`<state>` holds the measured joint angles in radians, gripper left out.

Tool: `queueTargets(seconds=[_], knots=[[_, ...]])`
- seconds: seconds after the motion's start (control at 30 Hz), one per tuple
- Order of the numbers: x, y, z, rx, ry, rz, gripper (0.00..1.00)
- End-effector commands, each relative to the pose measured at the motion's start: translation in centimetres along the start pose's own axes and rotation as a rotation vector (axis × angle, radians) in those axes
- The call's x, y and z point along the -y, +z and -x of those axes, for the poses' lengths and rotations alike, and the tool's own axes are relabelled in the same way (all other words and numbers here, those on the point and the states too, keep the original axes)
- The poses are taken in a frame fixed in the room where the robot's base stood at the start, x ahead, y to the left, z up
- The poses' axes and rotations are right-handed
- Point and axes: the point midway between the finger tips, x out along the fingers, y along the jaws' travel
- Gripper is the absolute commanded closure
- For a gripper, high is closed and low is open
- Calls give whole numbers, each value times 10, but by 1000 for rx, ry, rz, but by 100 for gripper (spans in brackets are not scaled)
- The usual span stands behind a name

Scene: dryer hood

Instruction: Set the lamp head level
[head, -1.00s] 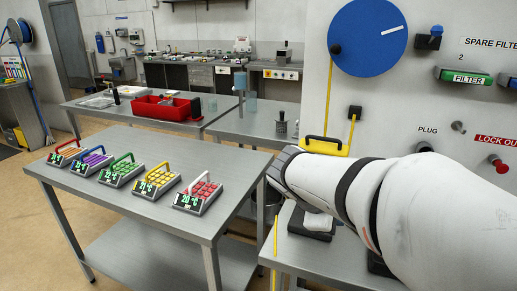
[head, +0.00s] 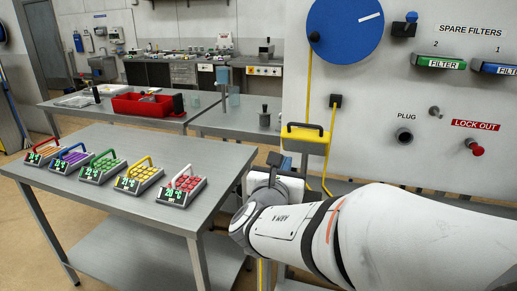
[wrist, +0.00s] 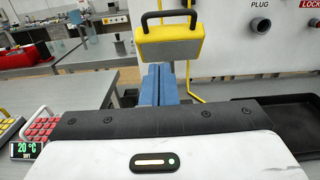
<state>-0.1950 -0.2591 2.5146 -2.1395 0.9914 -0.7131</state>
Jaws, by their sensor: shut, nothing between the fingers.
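A yellow block with a black handle, which looks like the lamp head (head: 305,140), is in front of the wall panel in the head view. In the wrist view the lamp head (wrist: 168,45) shows a grey face in a yellow frame, and its top edge slopes up to the right. My gripper (wrist: 160,70) is shut and empty, its two blue fingers side by side. The fingertips appear just below the lamp head; I cannot tell whether they touch it. In the head view my wrist hides most of the gripper.
A steel table (head: 95,205) at left bears several coloured racks with displays. A blue disc (head: 345,30), plug socket (head: 404,136) and red lock-out knob (head: 475,146) are on the wall panel (head: 420,95). A black tray (wrist: 285,118) lies at right in the wrist view.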

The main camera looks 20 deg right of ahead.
Motion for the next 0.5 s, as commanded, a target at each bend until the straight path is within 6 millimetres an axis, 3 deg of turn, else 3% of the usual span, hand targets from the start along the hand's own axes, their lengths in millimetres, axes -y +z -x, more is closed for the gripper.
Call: queueTargets(seconds=[0.43,0.5], knots=[[3,-1,-91,-5,-7,1,100],[2,13,-97,-2,-6,-3,100]])
